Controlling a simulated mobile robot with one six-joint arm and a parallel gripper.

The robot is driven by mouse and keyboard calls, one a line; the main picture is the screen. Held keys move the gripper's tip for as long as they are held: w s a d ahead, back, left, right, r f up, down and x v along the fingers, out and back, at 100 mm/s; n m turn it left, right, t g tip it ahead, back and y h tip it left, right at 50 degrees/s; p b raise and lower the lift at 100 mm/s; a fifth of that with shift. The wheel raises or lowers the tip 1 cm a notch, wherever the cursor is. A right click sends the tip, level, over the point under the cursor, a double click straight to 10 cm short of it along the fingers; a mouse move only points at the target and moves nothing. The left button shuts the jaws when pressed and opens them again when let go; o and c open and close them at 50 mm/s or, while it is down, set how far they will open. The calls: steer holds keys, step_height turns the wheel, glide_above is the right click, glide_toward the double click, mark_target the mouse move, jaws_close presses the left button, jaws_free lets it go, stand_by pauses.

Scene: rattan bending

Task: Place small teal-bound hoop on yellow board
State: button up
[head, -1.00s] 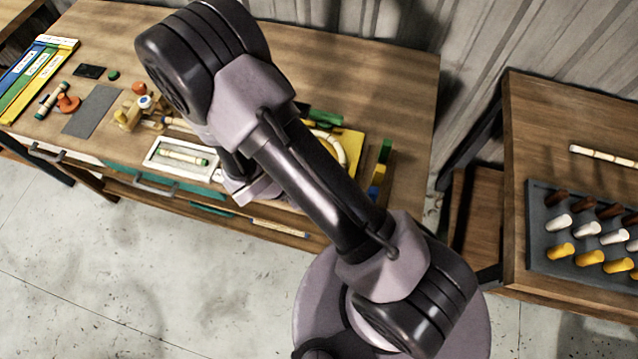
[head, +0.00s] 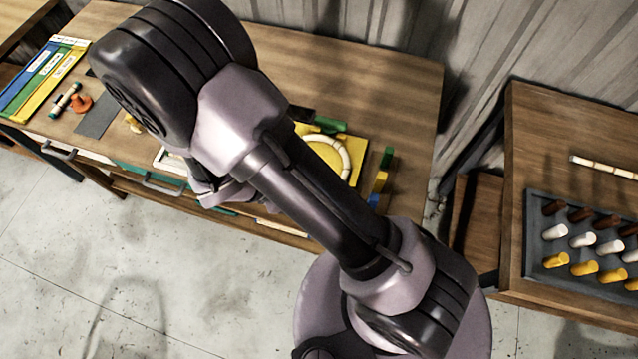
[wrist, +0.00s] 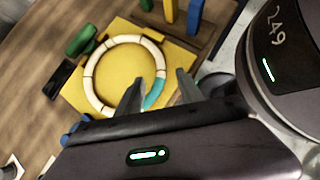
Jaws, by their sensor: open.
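The small hoop (wrist: 88,79) is a pale ring with dark joints and a teal binding (wrist: 155,93) on its near right side. It lies flat on the yellow board (wrist: 122,68) in the wrist view. In the head view, part of the hoop (head: 347,157) and the board (head: 355,147) show beyond my arm. My gripper (wrist: 173,88) is open, its two fingertips apart at the near edge of the hoop, close to the teal binding. I cannot tell whether a finger touches the hoop. In the head view my arm hides the gripper.
Green (wrist: 82,41), yellow (wrist: 171,10) and blue (wrist: 195,15) blocks stand around the board. A dark pegboard (head: 538,230) with brown, white and yellow pegs sits on the right table. A grey mat (head: 97,115) and coloured strips (head: 45,75) lie at the left.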

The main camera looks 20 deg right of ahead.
steer(key=s+d+r+m+t+y, duration=0.1)
steer(key=s+r+m+y, duration=0.3)
steer(key=r+m, duration=0.8)
steer(key=s+d+r+m+t+y, duration=0.1)
steer(key=s+r+m+t+y, duration=0.2)
steer(key=r+m, duration=0.9)
step_height(320, 180, up, 8)
steer(key=y, duration=0.3)
steer(key=shift+s+f+t, duration=0.2)
steer(key=shift+s+t, duration=0.1)
steer(key=shift+s, duration=0.1)
step_height(320, 180, down, 14)
steer(key=b, duration=1.3)
steer(key=shift+b, duration=0.3)
